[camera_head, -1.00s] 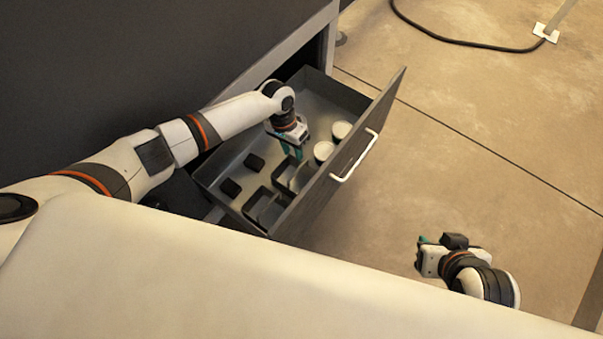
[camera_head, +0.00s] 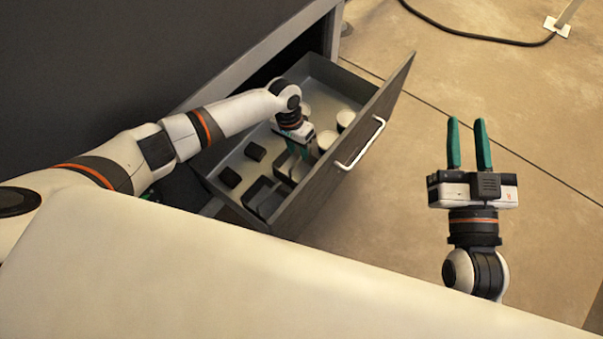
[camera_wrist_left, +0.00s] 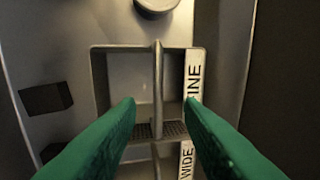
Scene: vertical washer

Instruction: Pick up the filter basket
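The open drawer (camera_head: 215,167) holds two dark, open-topped filter baskets. In the left wrist view, one basket (camera_wrist_left: 127,78) lies beside a label reading "FINE", with a thin upright handle (camera_wrist_left: 157,75) across its middle. A second basket (camera_wrist_left: 166,153) lies below it beside "WIDE". My left gripper (camera_head: 301,153) reaches down into the drawer, open and empty. In the wrist view its green fingertips (camera_wrist_left: 160,104) are on either side of the FINE basket's handle, apart from it. My right gripper (camera_head: 469,146) is open and empty, right of the drawer.
Two black blocks, one nearer the back (camera_head: 254,151) and one nearer the front (camera_head: 229,178), lie left of the baskets. White round cups (camera_head: 345,118) stand at the drawer's far end. The drawer front has a white handle (camera_head: 361,146). A pale surface (camera_head: 200,270) fills the foreground.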

